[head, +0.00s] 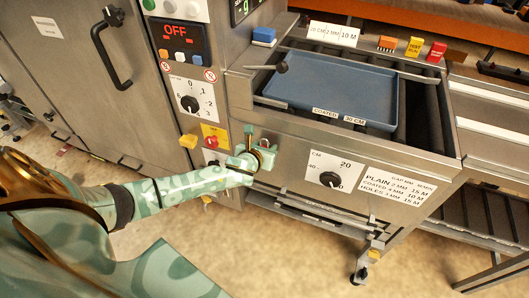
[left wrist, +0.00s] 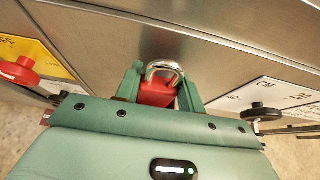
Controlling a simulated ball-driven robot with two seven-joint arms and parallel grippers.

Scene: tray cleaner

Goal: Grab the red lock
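The red lock (left wrist: 156,94) has a red body and a silver U-shaped shackle that points toward the metal panel. It sits between the two green fingers of my left gripper (left wrist: 160,88). The fingers lie close against both sides of the body, with no clear gap, so the gripper looks shut on it. In the head view my left gripper (head: 260,150) is at the machine's front, left of the CM dial. The lock (head: 264,139) is small and partly covered by the fingers there. I cannot tell whether it touches the panel. My right gripper is not in view.
The machine's front panel (head: 290,168) is close to the left gripper. A red knob on a yellow plate (head: 211,142) is to its left and the black CM dial (head: 330,179) to its right. A blue tray (head: 335,90) lies above. The floor in front is clear.

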